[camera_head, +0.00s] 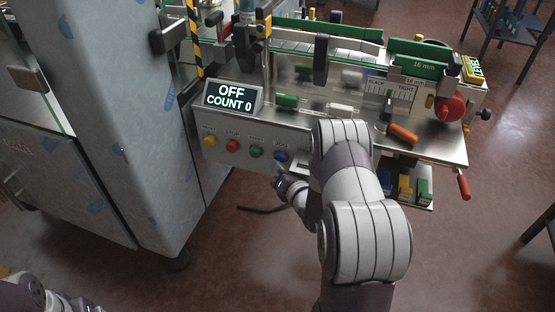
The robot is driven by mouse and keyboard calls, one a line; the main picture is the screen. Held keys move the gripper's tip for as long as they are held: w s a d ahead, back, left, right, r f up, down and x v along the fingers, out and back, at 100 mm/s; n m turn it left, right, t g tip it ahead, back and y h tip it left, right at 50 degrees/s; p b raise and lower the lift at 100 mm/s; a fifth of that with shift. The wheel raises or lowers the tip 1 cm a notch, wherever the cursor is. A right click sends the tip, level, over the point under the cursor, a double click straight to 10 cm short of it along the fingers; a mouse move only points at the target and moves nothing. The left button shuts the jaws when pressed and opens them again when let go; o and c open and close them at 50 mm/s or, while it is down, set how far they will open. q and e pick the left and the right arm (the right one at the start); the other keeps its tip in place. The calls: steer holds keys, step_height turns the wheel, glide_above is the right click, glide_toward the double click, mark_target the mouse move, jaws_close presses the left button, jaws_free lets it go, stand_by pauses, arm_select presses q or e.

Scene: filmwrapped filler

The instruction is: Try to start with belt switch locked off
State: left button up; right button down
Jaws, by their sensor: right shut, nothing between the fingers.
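A display (231,96) on the machine reads OFF and COUNT 0. On the steel front panel below it sit a yellow button (210,141), a red button (232,145), a green button (256,151) and a blue button (281,156); their small labels are hard to read. A large red knob (450,109) is at the machine's right end; I cannot tell whether it is the belt switch or whether a lock is on it. My right gripper (279,172) is shut and empty, just below the blue button; contact cannot be told. My left gripper is out of view.
An orange handle (402,133) and a red handle (464,186) stick out at the right. A gauge plate (389,90) marked SLACK and TIGHT stands above. A film-wrapped cabinet (150,130) closes off the left. Floor below the panel is open, with a black cable (262,209).

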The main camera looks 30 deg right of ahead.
steer(key=shift+w+d+r, duration=0.2)
steer(key=shift+d+r, duration=0.1)
steer(key=shift+r, duration=0.35)
steer(key=shift+s+a, duration=0.1)
steer(key=shift+s, duration=0.05)
steer(key=s+a, duration=0.4)
steer(key=shift+a+f, duration=0.1)
steer(key=shift+a, duration=0.05)
steer(key=shift+f, duration=0.1)
stand_by(0.4)
